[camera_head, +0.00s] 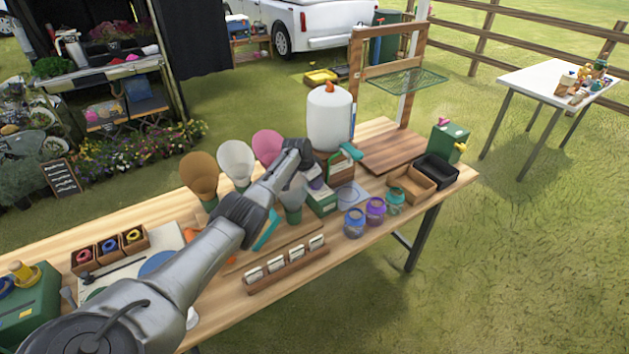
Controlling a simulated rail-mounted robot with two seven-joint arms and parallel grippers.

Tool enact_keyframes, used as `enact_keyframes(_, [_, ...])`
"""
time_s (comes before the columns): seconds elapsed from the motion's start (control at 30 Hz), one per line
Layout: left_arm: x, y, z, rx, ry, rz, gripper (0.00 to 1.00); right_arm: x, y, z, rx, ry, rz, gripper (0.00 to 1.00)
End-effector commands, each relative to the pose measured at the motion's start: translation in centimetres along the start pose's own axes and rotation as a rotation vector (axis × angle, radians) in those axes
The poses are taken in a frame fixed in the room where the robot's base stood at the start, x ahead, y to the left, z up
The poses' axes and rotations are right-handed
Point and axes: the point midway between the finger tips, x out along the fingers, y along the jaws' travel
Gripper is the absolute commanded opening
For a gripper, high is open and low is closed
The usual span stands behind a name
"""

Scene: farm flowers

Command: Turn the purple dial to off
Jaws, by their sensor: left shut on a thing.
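A small green box (322,205) with a pale top stands near the middle of the wooden table. The purple dial (316,184) shows on its top, partly covered by my gripper. My left arm reaches in from the lower left, and my left gripper (313,175) points down at the dial and is shut on it. The fingertips are small and dark, and the dial's marking cannot be read. My right gripper is not in view.
Blue, purple and teal jars (375,211) stand to the right. A wooden card rack (286,270) lies in front. A brown board (392,152) lies further back.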

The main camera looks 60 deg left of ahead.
Motion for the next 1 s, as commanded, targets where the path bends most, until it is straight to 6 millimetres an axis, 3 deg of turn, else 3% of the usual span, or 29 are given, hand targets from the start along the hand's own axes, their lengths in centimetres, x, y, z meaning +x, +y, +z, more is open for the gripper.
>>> enact_keyframes(0.17, [0.1,0.0,0.1,0.001,-0.002,-0.001,0.12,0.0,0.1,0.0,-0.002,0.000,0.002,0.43])
enact_keyframes(0.2, [0.1,0.0,0.1,0.001,-0.002,-0.001,0.39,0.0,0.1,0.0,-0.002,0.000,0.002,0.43])
enact_keyframes(0.43, [0.0,0.0,0.0,0.000,-0.001,-0.001,0.61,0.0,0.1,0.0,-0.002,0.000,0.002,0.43])
enact_keyframes(0.77, [-0.5,0.0,0.0,0.000,0.000,-0.001,0.61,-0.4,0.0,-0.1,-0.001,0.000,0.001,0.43])
enact_keyframes(1.0, [-3.6,-0.1,-0.1,0.003,-0.001,-0.004,0.61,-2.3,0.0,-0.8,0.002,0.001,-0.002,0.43])
